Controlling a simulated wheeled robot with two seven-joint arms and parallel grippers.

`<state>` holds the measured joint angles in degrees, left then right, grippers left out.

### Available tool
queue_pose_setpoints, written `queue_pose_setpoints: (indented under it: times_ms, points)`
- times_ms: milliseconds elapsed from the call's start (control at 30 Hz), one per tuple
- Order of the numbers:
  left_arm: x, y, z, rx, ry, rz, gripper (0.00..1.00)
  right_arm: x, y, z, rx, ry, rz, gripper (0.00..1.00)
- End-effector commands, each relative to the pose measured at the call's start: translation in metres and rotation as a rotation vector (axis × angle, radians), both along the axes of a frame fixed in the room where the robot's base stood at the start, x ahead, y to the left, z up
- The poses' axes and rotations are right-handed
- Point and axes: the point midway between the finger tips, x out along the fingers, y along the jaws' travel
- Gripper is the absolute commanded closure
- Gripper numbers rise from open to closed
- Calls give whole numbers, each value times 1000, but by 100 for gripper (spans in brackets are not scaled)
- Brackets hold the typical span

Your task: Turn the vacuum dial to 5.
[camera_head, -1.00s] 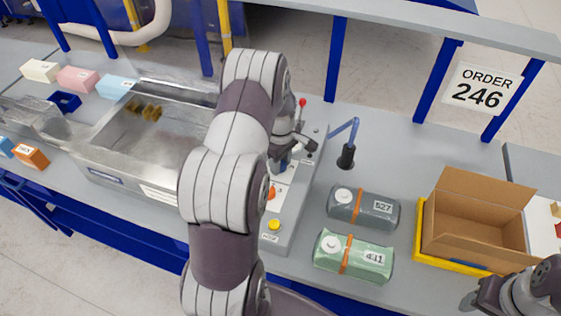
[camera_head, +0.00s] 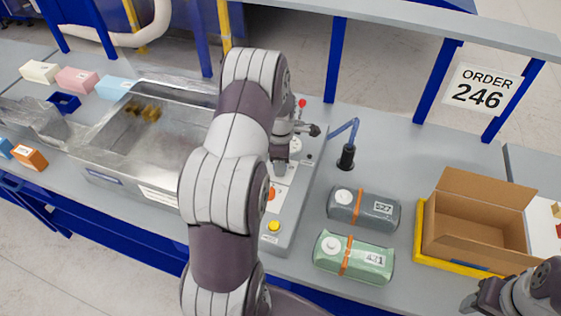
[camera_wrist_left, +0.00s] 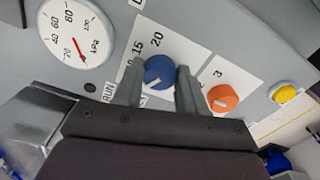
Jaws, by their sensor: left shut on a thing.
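In the left wrist view a blue dial (camera_wrist_left: 158,70) with a white pointer mark sits on a white scale plate showing 15 and 20. My left gripper (camera_wrist_left: 159,82) has one finger on each side of the blue dial and is shut on it. In the head view my left gripper (camera_head: 280,166) is down at the control panel (camera_head: 290,215) and hides the blue dial. An orange dial (camera_wrist_left: 222,98) with a 3 near it is beside the right finger. The dials' name labels are not readable. My right gripper (camera_head: 474,300) is at the lower right, its jaws unclear.
A round kPa gauge (camera_wrist_left: 75,38) with a red needle and a yellow button (camera_wrist_left: 284,93) are on the panel. A metal chamber (camera_head: 150,150) stands left. A grey pack (camera_head: 364,207), a green pack (camera_head: 353,257) and an open carton (camera_head: 478,232) lie right.

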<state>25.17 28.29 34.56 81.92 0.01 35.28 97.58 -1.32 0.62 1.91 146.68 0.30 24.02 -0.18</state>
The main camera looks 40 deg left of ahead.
Motion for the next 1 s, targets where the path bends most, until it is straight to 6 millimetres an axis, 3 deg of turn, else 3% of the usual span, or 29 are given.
queue_pose_setpoints:
  times_ms: [467, 500, 567, 867, 1000]
  points:
    - [2, 2, 3, 4, -7, 14, 91, 0, 0, 0, 0, 0, 0, 49]
    - [2, 2, 3, 4, -7, 14, 54, 0, 0, 0, 0, 0, 0, 49]
    - [2, 1, 2, 3, -6, 14, 34, 0, 0, 0, 0, 0, 0, 49]
    - [1, 1, 2, 2, -3, 13, 34, 0, 0, -1, 0, 0, 0, 49]
    - [2, 1, 20, 4, -8, 13, 34, 0, 0, -8, 0, 0, 0, 49]
